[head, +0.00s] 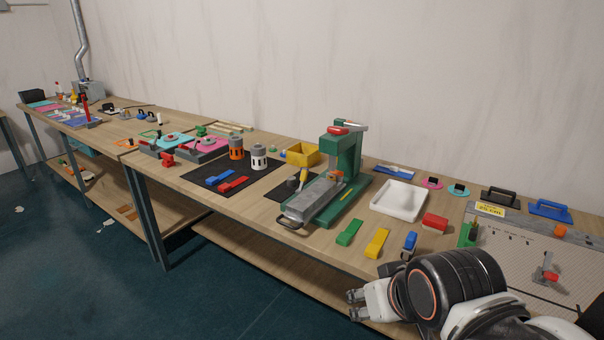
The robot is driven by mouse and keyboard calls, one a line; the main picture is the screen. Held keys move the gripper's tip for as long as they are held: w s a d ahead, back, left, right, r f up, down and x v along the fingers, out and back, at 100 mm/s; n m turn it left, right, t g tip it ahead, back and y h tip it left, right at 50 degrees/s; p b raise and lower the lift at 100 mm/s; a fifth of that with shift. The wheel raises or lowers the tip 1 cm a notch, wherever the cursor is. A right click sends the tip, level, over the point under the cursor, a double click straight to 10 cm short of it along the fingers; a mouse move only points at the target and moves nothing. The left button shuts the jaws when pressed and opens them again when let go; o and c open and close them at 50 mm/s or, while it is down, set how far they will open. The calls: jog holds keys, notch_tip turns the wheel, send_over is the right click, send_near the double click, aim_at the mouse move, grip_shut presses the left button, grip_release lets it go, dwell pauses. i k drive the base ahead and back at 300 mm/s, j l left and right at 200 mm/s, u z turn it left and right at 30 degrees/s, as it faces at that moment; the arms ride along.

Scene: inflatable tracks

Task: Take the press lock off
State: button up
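A green press (346,160) stands on the long wooden workbench (265,205). A red piece (338,130) sits on top of the press, beside a pale lever or bar (352,125). An orange part (336,175) shows lower in the press, above a grey metal tray (312,200) with a front handle. I cannot tell for certain which part is the lock. My gripper (353,304) is at the bottom of the view, in front of the bench edge and well below and apart from the press. Its two fingers look spread and empty.
A yellow block (377,242), a green block (349,232) and a blue piece (409,241) lie in front of the press. A white tray (399,201) and a red block (435,223) are to its right. A yellow bin (303,153) stands behind left.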

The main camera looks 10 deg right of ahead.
aim_at(304, 175)
jog(key=i+j+z, duration=0.25)
jog(key=i+j, duration=0.15)
jog(key=j, duration=0.3)
jog(key=i+j+z, duration=0.1)
jog(key=j, duration=0.25)
jog(key=i+j+z, duration=0.15)
jog(key=i+j, duration=0.15)
jog(key=i+j+z, duration=0.1)
jog(key=j, duration=0.35)
jog(key=i+j+z, duration=0.1)
jog(key=j, duration=0.35)
jog(key=i+j+z, duration=0.15)
jog(key=j, duration=0.25)
jog(key=i+j+z, duration=0.1)
jog(key=j, duration=0.35)
jog(key=i, duration=0.05)
